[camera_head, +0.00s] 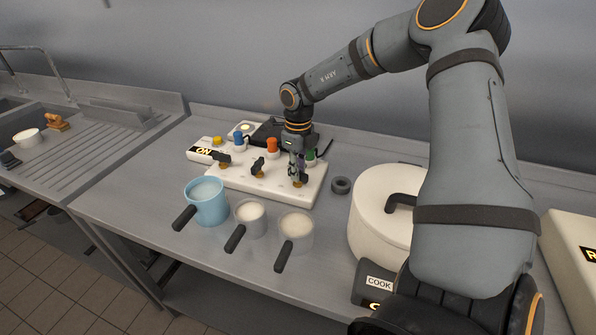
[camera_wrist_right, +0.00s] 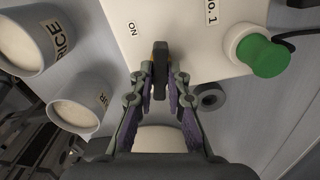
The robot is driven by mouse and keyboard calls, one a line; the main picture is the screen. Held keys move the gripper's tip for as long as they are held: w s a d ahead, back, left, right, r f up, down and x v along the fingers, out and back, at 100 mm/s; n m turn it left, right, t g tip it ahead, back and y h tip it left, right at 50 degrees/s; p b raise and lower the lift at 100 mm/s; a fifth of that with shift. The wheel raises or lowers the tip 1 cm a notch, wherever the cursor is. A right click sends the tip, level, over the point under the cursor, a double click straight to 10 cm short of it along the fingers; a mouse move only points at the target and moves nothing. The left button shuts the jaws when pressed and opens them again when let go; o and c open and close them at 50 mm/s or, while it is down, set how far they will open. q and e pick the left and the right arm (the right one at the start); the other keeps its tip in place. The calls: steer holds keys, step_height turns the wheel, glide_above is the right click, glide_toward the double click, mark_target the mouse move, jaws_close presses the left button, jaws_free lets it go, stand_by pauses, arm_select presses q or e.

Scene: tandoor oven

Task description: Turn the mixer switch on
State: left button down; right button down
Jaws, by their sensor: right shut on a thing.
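The white control panel (camera_head: 278,188) lies on the counter, with several coloured knobs along its back and black lever switches along its front. My right gripper (camera_head: 298,170) reaches down over the rightmost switch, which it mostly hides in the head view. In the right wrist view, my right gripper (camera_wrist_right: 161,78) has its two fingers on either side of a black switch lever (camera_wrist_right: 160,58) and is shut on it. An ON label (camera_wrist_right: 132,29) and a NO.1 label (camera_wrist_right: 211,12) are printed near it. My left gripper is not in view.
A blue jug (camera_head: 206,203) and two cups of pale contents (camera_head: 250,214) (camera_head: 296,226) stand in front of the panel. A dark ring (camera_head: 341,185) and a white cooker (camera_head: 375,205) are at its right. A green knob (camera_wrist_right: 262,56) is close to the gripper.

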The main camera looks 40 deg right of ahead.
steer(key=n, duration=0.2)
steer(key=shift+n, duration=0.4)
steer(key=c, duration=1.4)
jaws_free()
steer(key=shift+o, duration=0.2)
step_height(320, 180, up, 7)
steer(key=p, duration=0.7)
steer(key=shift+r, duration=0.2)
steer(key=shift+f, duration=0.25)
